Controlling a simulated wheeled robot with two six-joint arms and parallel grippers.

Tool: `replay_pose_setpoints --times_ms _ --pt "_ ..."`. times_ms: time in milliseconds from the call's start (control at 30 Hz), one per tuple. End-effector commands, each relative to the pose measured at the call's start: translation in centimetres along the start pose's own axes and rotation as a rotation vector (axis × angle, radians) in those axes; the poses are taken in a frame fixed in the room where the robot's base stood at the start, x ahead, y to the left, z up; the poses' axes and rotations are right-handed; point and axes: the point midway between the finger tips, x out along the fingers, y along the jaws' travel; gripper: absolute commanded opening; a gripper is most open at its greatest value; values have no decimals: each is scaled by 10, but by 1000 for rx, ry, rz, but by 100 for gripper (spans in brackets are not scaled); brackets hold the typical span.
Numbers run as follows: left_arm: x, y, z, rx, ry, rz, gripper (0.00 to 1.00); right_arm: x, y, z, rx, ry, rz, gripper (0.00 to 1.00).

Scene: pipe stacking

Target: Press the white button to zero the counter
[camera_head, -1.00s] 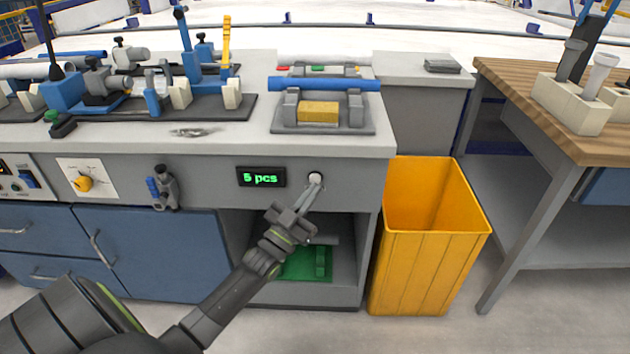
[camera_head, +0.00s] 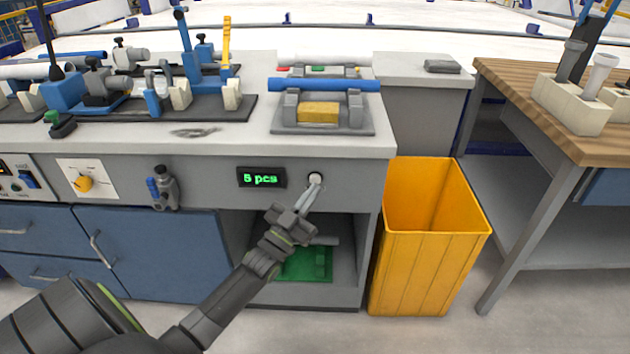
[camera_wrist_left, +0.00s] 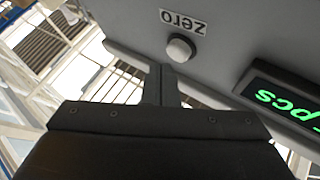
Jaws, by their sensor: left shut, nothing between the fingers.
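The white button (camera_head: 315,178) sits on the grey front panel of the bench, to the right of the counter display (camera_head: 262,178), which reads "5 pcs" in green. My left gripper (camera_head: 309,192) is shut and empty, with its fingertips just below the button. In the left wrist view the button (camera_wrist_left: 180,47) sits under a "zero" label (camera_wrist_left: 183,20), and the tips of my left gripper (camera_wrist_left: 161,70) are close to it. I cannot tell whether they touch it. My right gripper is not in view.
A yellow bin (camera_head: 430,240) stands right of the bench. A fixture with a blue pipe (camera_head: 324,85) is on the bench top above the button. An open shelf with a green item (camera_head: 305,264) is below. A wooden table (camera_head: 560,100) stands at the right.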

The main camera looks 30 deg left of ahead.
Motion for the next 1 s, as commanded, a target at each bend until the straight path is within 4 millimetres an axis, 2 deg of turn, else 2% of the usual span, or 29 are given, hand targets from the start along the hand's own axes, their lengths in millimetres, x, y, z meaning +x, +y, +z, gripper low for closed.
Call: replay_pose_setpoints --times_ms 1000 --pt "6 -4 4 0 0 0 0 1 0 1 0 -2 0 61"
